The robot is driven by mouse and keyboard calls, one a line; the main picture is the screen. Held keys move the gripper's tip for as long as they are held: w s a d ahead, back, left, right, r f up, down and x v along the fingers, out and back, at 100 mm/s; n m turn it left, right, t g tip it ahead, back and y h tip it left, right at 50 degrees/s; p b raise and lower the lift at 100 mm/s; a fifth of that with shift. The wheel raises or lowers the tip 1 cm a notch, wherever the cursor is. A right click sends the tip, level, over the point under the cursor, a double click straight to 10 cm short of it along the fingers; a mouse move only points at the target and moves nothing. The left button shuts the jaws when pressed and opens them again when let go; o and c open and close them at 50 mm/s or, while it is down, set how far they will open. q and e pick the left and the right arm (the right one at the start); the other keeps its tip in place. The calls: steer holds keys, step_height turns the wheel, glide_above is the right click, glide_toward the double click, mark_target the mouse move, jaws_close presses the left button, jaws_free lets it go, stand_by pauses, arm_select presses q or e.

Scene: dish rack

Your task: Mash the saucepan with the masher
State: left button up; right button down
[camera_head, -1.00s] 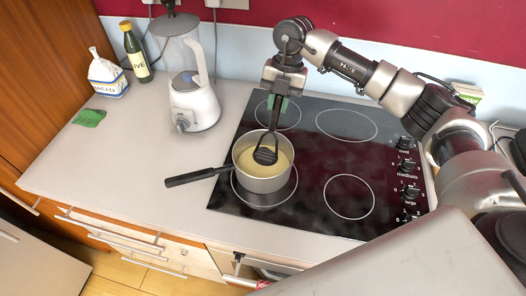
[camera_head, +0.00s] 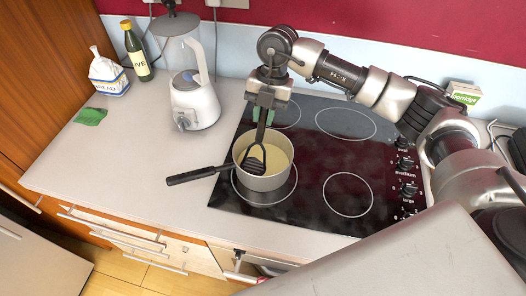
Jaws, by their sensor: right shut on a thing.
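A grey saucepan (camera_head: 264,182) with yellowish contents stands on the front-left ring of the black hob. Its black handle (camera_head: 191,176) points left over the worktop. A black masher (camera_head: 260,137) is held upright, slightly tilted, by my right gripper (camera_head: 265,103). The masher's slotted head is inside the saucepan at the left of its contents; I cannot tell how deep it sits. My right gripper is above the pan, shut on the masher's upper handle. My left gripper is not in view.
A white blender (camera_head: 193,100) stands left of the hob (camera_head: 318,184). Further left are a green cloth (camera_head: 91,116), a bread bag (camera_head: 108,77) and a bottle (camera_head: 137,52). A small box (camera_head: 464,93) is behind my right arm. The worktop's front left is clear.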

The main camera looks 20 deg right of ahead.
steer(key=shift+w, duration=0.1)
steer(key=shift+d+r, duration=0.1)
steer(key=d, duration=0.1)
steer(key=s+d, duration=0.1)
steer(key=d, duration=0.1)
steer(key=s+d+r+p, duration=0.1)
steer(key=shift+s+d+r, duration=0.1)
steer(key=shift+s+d, duration=0.1)
steer(key=shift+d, duration=0.2)
steer(key=shift+a, duration=0.1)
